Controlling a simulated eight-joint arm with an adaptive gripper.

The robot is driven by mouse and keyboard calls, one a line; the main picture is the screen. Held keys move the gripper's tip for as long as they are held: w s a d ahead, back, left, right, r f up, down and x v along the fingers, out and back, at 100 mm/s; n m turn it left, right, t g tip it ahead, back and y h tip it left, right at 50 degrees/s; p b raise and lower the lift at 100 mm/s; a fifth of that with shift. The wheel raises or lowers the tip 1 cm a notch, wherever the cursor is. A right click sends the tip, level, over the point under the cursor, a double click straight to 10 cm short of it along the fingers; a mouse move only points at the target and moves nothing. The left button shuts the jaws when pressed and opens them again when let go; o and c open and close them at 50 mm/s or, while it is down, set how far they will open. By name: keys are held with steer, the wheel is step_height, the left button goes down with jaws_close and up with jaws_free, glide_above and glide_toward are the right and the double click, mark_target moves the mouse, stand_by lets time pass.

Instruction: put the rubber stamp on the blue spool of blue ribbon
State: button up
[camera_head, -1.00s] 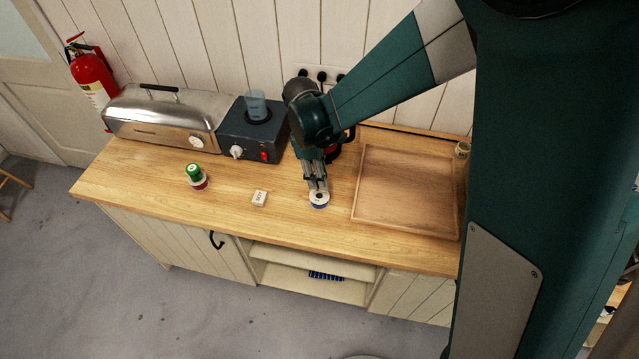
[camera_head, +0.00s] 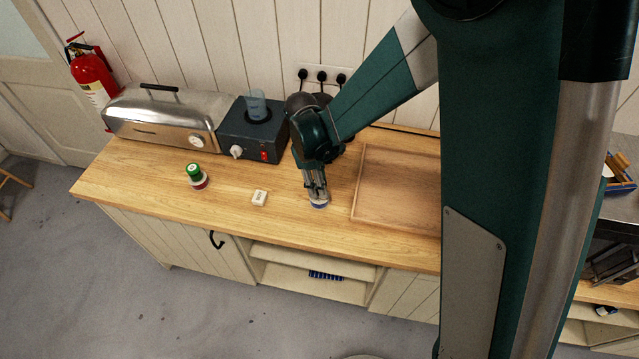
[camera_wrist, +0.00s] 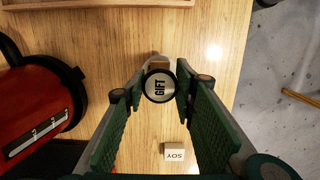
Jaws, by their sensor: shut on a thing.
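My gripper (camera_head: 317,193) is low over the counter in the head view, with its fingertips directly at the blue spool (camera_head: 319,205). It is shut on the rubber stamp (camera_wrist: 158,86), whose round end marked GIFT shows between the fingertips in the wrist view. Only the low blue edge of the spool shows in the head view; the fingers cover its top. I cannot tell whether the stamp touches the spool.
A small white SOY block (camera_head: 259,198) lies left of the gripper. Farther left stands a green spool on a red one (camera_head: 197,178). A wooden tray (camera_head: 398,228) lies close on the right. A dark device (camera_head: 252,128) and a steel box (camera_head: 165,115) stand behind.

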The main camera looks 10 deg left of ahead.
steer(key=o, duration=0.9)
steer(key=shift+r, duration=0.1)
steer(key=shift+a+r, duration=0.3)
steer(key=shift+r, duration=1.7)
steer(key=shift+a+r, duration=0.3)
steer(key=shift+r, duration=1.65)
steer(key=shift+a+r, duration=0.3)
steer(key=shift+r, duration=1.7)
